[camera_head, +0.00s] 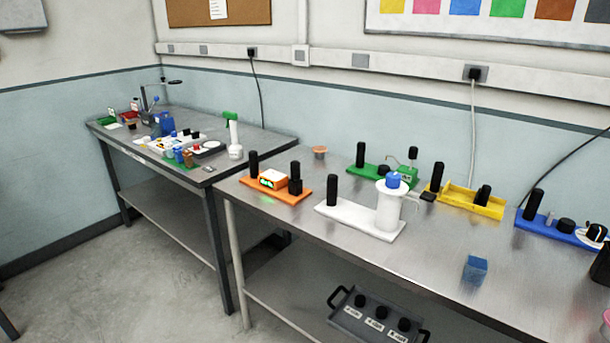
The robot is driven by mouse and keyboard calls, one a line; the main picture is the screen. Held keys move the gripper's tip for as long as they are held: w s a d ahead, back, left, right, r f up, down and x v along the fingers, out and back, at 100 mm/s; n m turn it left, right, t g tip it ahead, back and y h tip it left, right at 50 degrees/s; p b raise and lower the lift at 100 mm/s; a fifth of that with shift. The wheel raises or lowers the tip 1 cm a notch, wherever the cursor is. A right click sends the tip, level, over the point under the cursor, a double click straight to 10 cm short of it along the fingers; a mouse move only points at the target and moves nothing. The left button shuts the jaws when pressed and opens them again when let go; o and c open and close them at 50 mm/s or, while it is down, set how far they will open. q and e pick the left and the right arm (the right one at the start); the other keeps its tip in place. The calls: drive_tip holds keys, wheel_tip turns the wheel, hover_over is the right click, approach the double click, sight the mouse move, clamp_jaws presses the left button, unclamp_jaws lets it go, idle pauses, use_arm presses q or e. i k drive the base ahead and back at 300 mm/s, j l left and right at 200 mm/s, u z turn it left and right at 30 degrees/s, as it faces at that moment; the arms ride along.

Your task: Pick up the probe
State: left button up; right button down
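No part is clearly recognisable as the probe. One candidate is a thin upright piece with a dark top (413,155) on the green module (372,170) at the back of the near bench. The orange module (262,193) has a green-lit display, a black post and a small black block. The white module (345,215) has a black post and a white cylinder (389,210) with a blue top. The yellow module (457,200) and blue module (550,230) stand farther right, each with a black post. Neither of my grippers can be made out.
The near metal bench (430,255) has free room at its front. A dark shape (601,262) is cut off at the right edge. A grey box with black knobs (375,318) sits on the lower shelf. A second bench (255,138) holds clutter.

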sight(295, 166)
drive_tip(key=i+j+z, duration=0.2)
drive_tip(key=z, duration=0.25)
drive_tip(key=i+j+z, duration=0.15)
drive_tip(key=z, duration=0.3)
drive_tip(key=j, duration=0.1)
